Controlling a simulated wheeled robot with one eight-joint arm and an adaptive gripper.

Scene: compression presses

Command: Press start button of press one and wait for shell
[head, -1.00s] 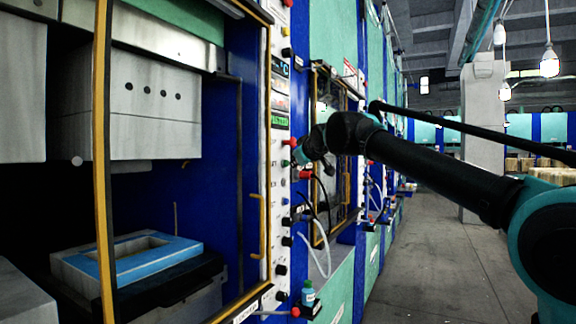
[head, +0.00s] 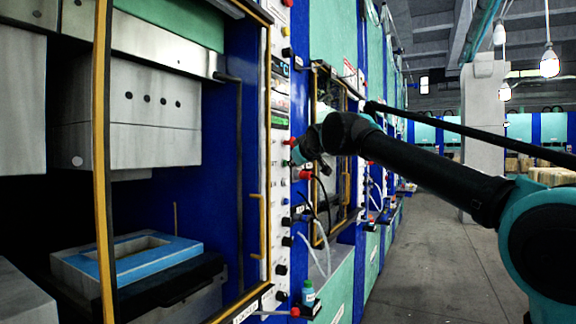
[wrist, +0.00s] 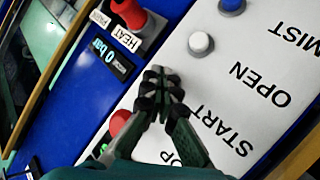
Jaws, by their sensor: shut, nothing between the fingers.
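The white control panel of the near press (head: 280,95) stands beside its opening in the head view. In the wrist view the START label (wrist: 225,130) is clear, but the button beside it is hidden behind my gripper (wrist: 163,78). My gripper is shut and empty, its fingertips over that button's place; I cannot tell whether they touch it. The near press's upper block (head: 150,105) hangs above a lower tool with a blue top (head: 160,262). No shell is visible there.
Around my fingers are a white button (wrist: 200,43) by OPEN, a blue button (wrist: 232,5), a red button (wrist: 120,122) and a red HEAT switch (wrist: 130,14). The aisle floor (head: 440,260) is clear.

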